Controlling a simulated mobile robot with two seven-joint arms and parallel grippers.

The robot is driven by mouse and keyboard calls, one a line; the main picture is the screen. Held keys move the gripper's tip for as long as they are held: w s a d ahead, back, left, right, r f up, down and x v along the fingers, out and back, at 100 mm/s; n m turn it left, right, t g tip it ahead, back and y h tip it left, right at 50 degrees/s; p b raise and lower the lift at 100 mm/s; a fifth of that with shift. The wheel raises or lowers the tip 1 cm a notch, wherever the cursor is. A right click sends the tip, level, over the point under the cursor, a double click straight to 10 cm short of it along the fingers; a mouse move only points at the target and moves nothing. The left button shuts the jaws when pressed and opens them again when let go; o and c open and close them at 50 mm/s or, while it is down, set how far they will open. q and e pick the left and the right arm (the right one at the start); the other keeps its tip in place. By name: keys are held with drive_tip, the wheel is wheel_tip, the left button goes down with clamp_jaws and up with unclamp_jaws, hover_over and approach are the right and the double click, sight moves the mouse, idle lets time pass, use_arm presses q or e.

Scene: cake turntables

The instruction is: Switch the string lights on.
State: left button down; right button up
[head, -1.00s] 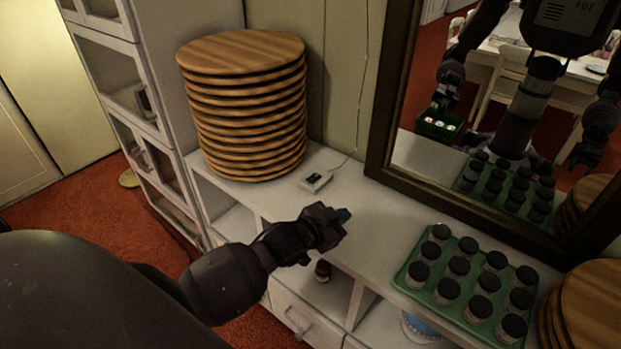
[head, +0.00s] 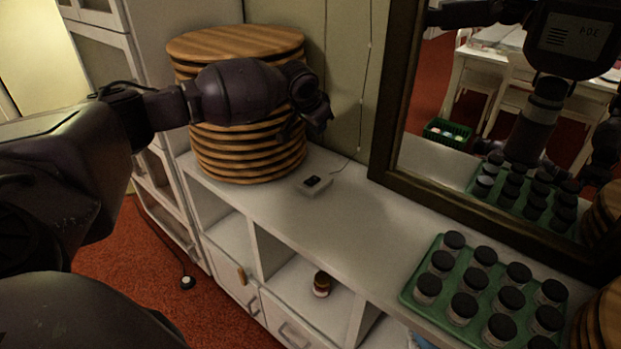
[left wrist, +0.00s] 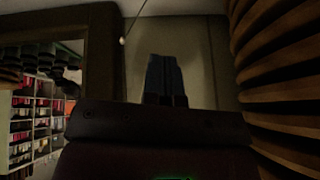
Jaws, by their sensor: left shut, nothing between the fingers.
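My left gripper (head: 312,118) is above the box, in front of the stacked boards, apart from the box. In the left wrist view its blue-grey fingers (left wrist: 163,76) are together and empty, with the wall behind them. My right gripper is not directly in view.
A tall stack of round wooden boards (head: 235,45) stands left of the box. A dark-framed mirror (head: 385,135) leans at the right. A green tray (head: 408,293) of black-lidded jars sits front right. The counter (head: 345,225) between box and tray is clear.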

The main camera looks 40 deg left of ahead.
sight(309, 181)
use_arm(q)
drive_tip(key=f+g+b, duration=0.1)
drive_tip(key=f, duration=0.3)
drive_tip(key=s+a+f+n+g+b, duration=0.1)
drive_tip(key=f, duration=0.4)
drive_tip(key=a+f+n+g+b, duration=0.1)
drive_tip(key=f, duration=0.4)
drive_tip(key=shift+s, duration=0.3)
drive_tip(key=shift+s+f, duration=0.15)
drive_tip(key=shift+f, duration=0.6)
use_arm(e)
wheel_tip(309, 181, down, 2)
drive_tip(key=shift+f, duration=0.2)
drive_tip(key=shift+r, duration=0.1)
